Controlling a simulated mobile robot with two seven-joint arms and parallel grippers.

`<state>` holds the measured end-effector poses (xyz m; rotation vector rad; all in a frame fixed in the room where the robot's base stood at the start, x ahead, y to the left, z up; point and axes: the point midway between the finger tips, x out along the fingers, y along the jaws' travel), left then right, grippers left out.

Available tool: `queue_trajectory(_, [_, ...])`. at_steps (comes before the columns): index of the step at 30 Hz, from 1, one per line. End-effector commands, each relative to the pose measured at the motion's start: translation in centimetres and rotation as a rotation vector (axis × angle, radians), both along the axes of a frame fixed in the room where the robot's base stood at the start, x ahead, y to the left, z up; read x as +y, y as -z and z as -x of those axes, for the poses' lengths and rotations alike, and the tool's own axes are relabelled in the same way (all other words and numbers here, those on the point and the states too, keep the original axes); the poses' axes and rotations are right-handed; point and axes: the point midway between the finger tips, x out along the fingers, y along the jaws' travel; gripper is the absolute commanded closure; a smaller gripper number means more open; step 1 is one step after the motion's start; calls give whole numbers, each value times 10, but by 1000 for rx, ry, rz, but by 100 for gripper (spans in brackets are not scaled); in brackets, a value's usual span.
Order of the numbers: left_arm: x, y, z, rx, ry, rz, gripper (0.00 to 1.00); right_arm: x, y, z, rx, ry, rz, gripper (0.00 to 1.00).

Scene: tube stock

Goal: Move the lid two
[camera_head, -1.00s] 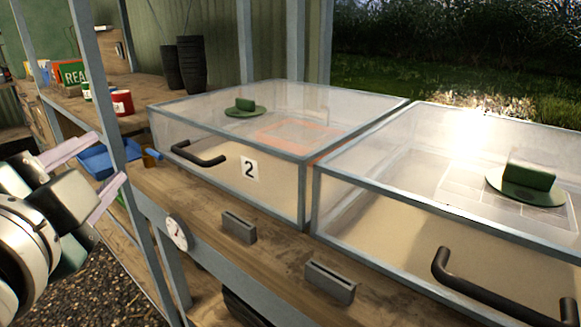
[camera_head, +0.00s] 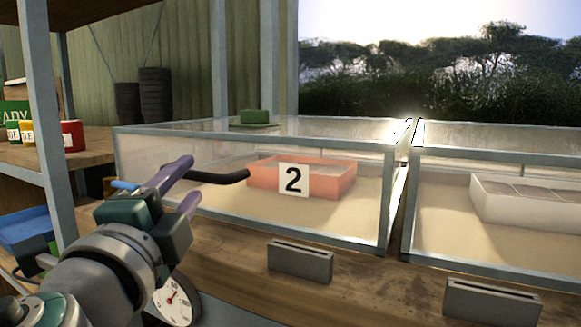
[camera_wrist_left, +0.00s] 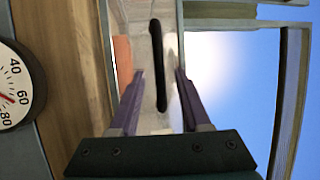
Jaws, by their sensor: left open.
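Lid two is a clear glazed cover with a grey frame (camera_head: 300,142), marked by a white "2" label (camera_head: 293,180) on its front. It sits closed on the wooden bench. A black bar handle (camera_head: 225,178) sticks out from its front left; it also shows in the left wrist view (camera_wrist_left: 158,60). My left gripper (camera_head: 187,182) is open at the handle, its purple fingers overlapping the handle's left part in the head view. In the left wrist view the handle appears between the two fingertips (camera_wrist_left: 159,73); contact is unclear. My right gripper is not in view.
A green block on a disc (camera_head: 255,117) rests on the lid. An orange tray (camera_head: 340,183) is inside. A second glazed box (camera_head: 500,160) stands close on the right. Grey slotted blocks (camera_head: 300,262) and a dial (camera_head: 174,300) are in front. A grey post (camera_head: 45,120) stands left.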

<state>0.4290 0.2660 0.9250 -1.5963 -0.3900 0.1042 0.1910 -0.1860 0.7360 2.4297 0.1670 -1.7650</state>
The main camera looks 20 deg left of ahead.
Motion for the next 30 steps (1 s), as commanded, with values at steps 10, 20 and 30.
queue_trajectory(10, [11,-6,-32,0,-1,1,53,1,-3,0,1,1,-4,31])
queue_trajectory(20, [11,-6,-32,0,-1,1,63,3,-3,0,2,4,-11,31])
queue_trajectory(30, [11,-5,-32,0,-1,1,100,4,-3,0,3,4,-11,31])
